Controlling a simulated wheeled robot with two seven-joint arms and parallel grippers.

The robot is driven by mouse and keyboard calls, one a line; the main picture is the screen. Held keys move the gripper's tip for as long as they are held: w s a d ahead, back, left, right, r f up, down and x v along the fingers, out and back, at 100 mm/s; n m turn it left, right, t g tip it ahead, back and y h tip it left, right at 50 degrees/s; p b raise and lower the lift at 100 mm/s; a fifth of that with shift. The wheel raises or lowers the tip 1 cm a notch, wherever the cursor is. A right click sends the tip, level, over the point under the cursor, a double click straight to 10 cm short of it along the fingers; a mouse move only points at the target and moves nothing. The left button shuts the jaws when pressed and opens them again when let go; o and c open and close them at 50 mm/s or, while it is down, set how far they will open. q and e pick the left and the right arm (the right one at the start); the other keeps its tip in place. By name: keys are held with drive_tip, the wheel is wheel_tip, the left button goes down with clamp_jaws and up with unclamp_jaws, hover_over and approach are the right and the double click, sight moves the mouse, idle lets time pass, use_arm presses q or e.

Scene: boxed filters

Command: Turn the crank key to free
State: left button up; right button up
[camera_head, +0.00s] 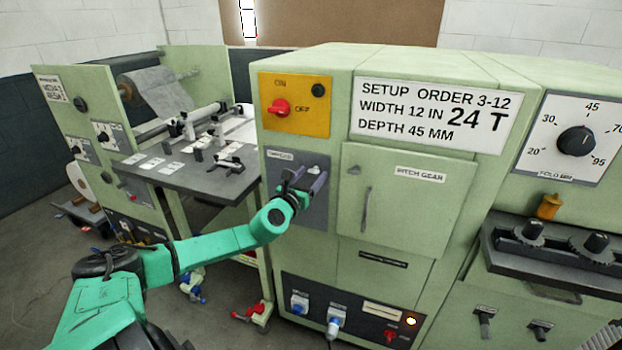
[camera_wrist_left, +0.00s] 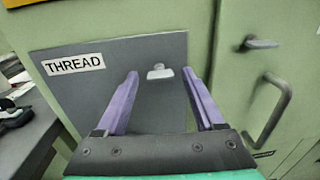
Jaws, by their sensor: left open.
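A dark grey panel (camera_head: 322,163) on the front of the green machine carries a label that reads THREAD in the left wrist view (camera_wrist_left: 73,64). A small pale fitting (camera_wrist_left: 159,72) sticks out from this panel; it looks like the crank key, but I cannot read its setting. My left gripper (camera_head: 307,181) is in front of the panel, open and empty. In the left wrist view its two purple fingers stand on either side of the fitting, which is apart from both. The gripper hides the fitting in the head view. My right gripper is not in view.
Right of the panel is a green door (camera_head: 408,200) labelled PITCH GEAR with a protruding handle (camera_wrist_left: 272,112). Above is a yellow plate (camera_head: 300,120) with a red ON/OFF knob (camera_head: 280,106). A grey table (camera_head: 185,180) with fittings stands left.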

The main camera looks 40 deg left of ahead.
use_arm(q)
clamp_jaws()
